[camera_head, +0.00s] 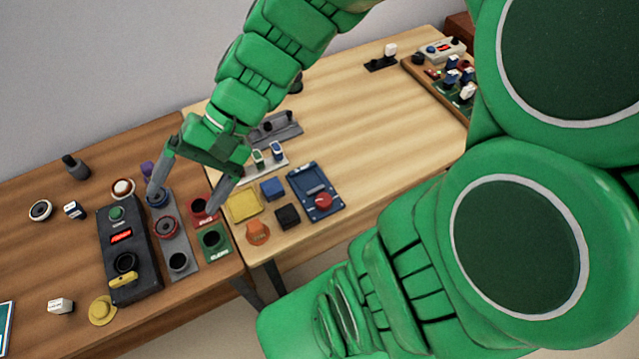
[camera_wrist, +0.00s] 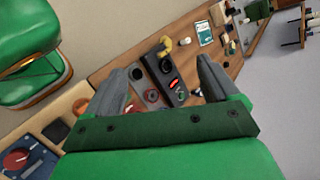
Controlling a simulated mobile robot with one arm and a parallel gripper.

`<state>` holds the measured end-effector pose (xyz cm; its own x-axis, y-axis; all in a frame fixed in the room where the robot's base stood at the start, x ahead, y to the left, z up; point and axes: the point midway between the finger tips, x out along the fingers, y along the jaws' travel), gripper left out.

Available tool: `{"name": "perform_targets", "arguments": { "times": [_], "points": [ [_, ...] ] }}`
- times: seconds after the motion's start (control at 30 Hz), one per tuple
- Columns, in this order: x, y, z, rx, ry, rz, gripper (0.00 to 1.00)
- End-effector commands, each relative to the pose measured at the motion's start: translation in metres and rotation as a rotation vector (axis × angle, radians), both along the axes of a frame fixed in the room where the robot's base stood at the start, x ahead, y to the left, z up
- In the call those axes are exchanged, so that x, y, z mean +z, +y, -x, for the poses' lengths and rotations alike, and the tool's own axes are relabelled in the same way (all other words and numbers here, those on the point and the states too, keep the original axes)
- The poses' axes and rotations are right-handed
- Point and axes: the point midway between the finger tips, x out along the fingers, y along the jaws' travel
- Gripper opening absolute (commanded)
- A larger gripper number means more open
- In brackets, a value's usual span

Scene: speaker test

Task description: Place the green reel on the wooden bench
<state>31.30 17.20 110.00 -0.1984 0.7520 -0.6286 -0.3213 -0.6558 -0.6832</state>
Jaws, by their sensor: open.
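My gripper (camera_head: 182,203) is open and empty, with its two grey fingers spread above the left table. In the wrist view the fingers (camera_wrist: 160,66) point toward a dark control box and a grey strip. I cannot pick out a green reel with certainty. A green square pad (camera_head: 221,252) with a dark round piece on it lies near the table's right edge, right of and below the gripper. The brown wooden bench (camera_head: 50,260) is on the left. It meets a paler wooden table (camera_head: 370,120) on the right.
The dark control box (camera_head: 140,280) has a red display and a yellow handle. A grey strip (camera_head: 180,243) with round pieces and a red pad (camera_head: 208,222) lie beside it. A blue tray (camera_head: 332,211) sits on the pale table. The pale table's middle is clear.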

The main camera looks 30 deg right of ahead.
Motion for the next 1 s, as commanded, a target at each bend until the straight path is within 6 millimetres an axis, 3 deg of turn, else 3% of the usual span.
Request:
{"name": "perform_targets", "arguments": {
  "times": [0.1, 0.3, 0.6, 0.77, 1.0],
  "points": [
    [-0.009, -0.023, 0.028, 0.088, -0.041, 0.148, 0.88],
    [-0.018, -0.076, 0.063, 0.205, -0.100, 0.412, 0.88],
    [-0.009, -0.156, 0.088, 0.276, -0.172, 0.743, 0.88],
    [-0.004, -0.172, 0.092, 0.282, -0.185, 0.808, 0.88],
    [-0.004, -0.174, 0.092, 0.284, -0.185, 0.814, 0.88]
  ]
}}
